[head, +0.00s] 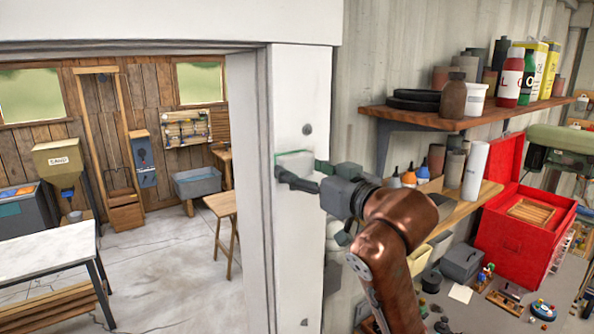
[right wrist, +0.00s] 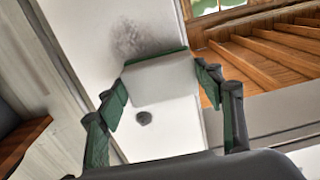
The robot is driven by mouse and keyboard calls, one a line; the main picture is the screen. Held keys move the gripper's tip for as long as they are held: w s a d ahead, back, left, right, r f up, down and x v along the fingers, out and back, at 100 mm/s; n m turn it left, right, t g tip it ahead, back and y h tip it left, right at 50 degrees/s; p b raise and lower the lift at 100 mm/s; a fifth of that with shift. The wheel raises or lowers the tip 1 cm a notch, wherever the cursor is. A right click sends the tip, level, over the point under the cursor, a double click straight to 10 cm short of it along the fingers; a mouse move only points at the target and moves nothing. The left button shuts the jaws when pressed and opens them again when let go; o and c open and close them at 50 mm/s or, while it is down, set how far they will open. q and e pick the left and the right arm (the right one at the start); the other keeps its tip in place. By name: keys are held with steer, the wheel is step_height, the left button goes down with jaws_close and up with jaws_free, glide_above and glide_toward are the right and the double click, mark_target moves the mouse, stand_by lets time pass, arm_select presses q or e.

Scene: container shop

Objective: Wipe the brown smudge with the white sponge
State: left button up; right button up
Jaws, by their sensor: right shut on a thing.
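The white sponge (head: 294,161) has a green layer along one edge and is held at the white post (head: 298,90). My right gripper (head: 297,172) is shut on it; the right wrist view also shows the sponge (right wrist: 160,78) between both fingers (right wrist: 162,92). The brown smudge (right wrist: 140,38) is a mottled, grey-brown patch on the white surface, just past the sponge's green edge. I cannot make the smudge out in the head view. Whether the sponge touches the post is not clear. My left gripper is not in view.
A dark round spot (head: 307,129) is on the post above the sponge. Right of the post, shelves (head: 470,118) carry bottles and cans, and a red toolbox (head: 520,215) stands open. Left of the post, an opening shows a room with a white-topped table (head: 45,245).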

steer(key=shift+w+d+f+p, duration=0.1)
steer(key=shift+w+d+p, duration=0.1)
steer(key=shift+w+d, duration=0.8)
steer(key=shift+w+d+r+p, duration=0.15)
steer(key=shift+w+d, duration=0.6)
steer(key=shift+d, duration=0.6)
steer(key=shift+w+d+f+p, duration=0.2)
steer(key=shift+w+d, duration=0.65)
steer(key=shift+d, duration=0.3)
steer(key=shift+s, duration=0.15)
steer(key=shift+b+v, duration=0.6)
steer(key=shift+v, duration=2.25)
steer(key=shift+s, duration=0.1)
steer(key=v, duration=0.2)
steer(key=shift+s+d, duration=0.25)
steer(key=shift+s, duration=0.1)
